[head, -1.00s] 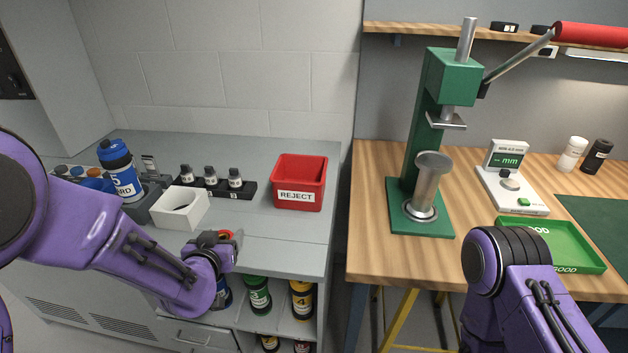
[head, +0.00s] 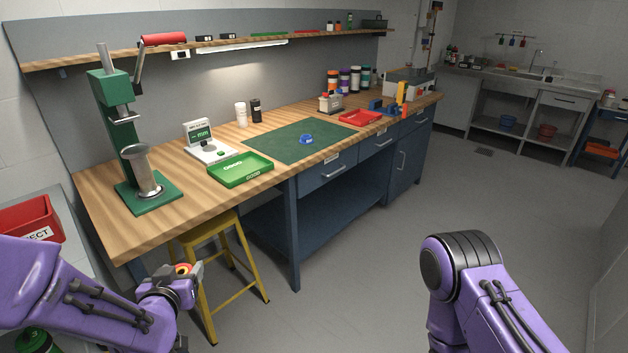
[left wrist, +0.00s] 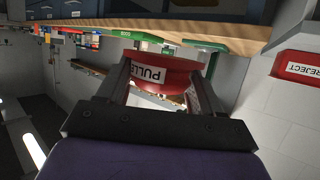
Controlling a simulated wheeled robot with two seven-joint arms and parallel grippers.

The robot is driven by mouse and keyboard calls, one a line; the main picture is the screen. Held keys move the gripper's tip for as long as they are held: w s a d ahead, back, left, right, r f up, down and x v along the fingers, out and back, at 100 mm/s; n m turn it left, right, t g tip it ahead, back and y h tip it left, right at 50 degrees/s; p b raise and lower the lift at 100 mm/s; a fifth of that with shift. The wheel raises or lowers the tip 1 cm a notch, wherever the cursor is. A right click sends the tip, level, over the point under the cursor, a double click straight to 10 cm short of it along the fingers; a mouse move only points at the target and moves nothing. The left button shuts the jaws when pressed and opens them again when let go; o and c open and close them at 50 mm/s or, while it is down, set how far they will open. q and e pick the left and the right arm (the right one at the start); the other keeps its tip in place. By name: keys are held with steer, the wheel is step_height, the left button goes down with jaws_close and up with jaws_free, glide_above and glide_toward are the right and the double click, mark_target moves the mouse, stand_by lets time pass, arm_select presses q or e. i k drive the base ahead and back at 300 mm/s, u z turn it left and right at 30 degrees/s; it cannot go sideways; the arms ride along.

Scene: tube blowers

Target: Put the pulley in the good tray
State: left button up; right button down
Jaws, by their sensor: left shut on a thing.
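The pulley (left wrist: 160,76) is red with a white label reading "PULLE", partly cut off. In the left wrist view it sits between the two fingers of my left gripper (left wrist: 162,90), which is shut on it. In the head view my left gripper (head: 187,271) is low at the left, with a small red and yellow part of the pulley (head: 184,269) showing. The gripper is in front of the wooden bench, apart from it. The green good tray (head: 262,176) lies on the bench top near its front edge, with no object seen inside. My right gripper is out of view.
A green press (head: 120,140) and a white gauge (head: 210,151) stand left of the tray. A green mat (head: 290,148) with a blue ring (head: 306,138) lies to the right. A yellow stool (head: 225,235) stands below the bench front. A red reject bin (head: 30,215) is at far left.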

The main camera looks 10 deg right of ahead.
mark_target(238, 175)
steer(key=z, duration=1.2)
steer(key=i, duration=1.15)
steer(key=u, duration=0.45)
steer(key=i, duration=0.8)
steer(key=u, duration=0.7)
